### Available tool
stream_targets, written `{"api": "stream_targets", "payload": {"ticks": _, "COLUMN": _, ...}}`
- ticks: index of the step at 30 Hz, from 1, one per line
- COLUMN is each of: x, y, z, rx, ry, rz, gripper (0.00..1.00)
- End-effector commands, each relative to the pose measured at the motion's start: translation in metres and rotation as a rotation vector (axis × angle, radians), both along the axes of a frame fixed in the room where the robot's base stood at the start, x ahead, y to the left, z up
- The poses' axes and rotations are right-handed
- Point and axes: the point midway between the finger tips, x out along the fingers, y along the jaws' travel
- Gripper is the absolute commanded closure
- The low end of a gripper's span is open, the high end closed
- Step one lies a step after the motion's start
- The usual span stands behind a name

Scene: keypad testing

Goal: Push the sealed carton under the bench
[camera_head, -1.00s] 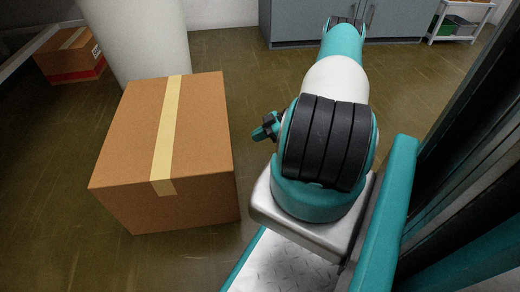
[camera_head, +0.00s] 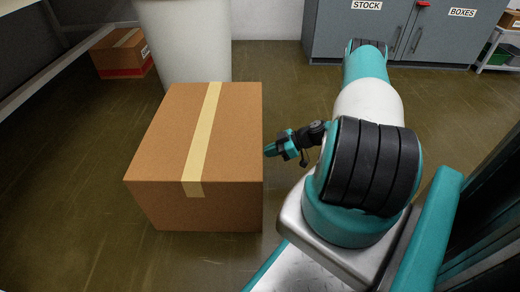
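A brown carton (camera_head: 230,130) closed with a pale tape strip stands on the floor left of my arm. Its top, front and right edge show. My gripper (camera_head: 272,149) is low beside the carton's right side, with its teal tips pointing left at it. A small gap seems to show between them, but I cannot be sure whether they touch. The fingers are too small to tell open from shut, and nothing is seen held. The bench (camera_head: 70,55) is at the upper left, with only its edge and part of its underside in view.
A thick white round column (camera_head: 182,45) stands right behind the carton. A second brown box with a red band (camera_head: 122,55) sits at the back left near the bench. Grey cabinets (camera_head: 400,35) and a shelf rack (camera_head: 500,50) line the back. The floor left of the carton is clear.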

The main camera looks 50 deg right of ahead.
Motion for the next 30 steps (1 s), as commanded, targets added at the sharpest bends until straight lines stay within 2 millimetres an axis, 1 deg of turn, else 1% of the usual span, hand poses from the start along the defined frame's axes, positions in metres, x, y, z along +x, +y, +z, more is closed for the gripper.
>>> {"api": "stream_targets", "payload": {"ticks": 3, "x": 0.007, "y": 0.008, "z": 0.001, "rx": 0.003, "ry": -0.002, "rz": 0.006, "gripper": 1.00}}
{"api": "stream_targets", "payload": {"ticks": 30, "x": 0.055, "y": 0.049, "z": 0.001, "rx": 0.003, "ry": -0.002, "rz": 0.006, "gripper": 1.00}}
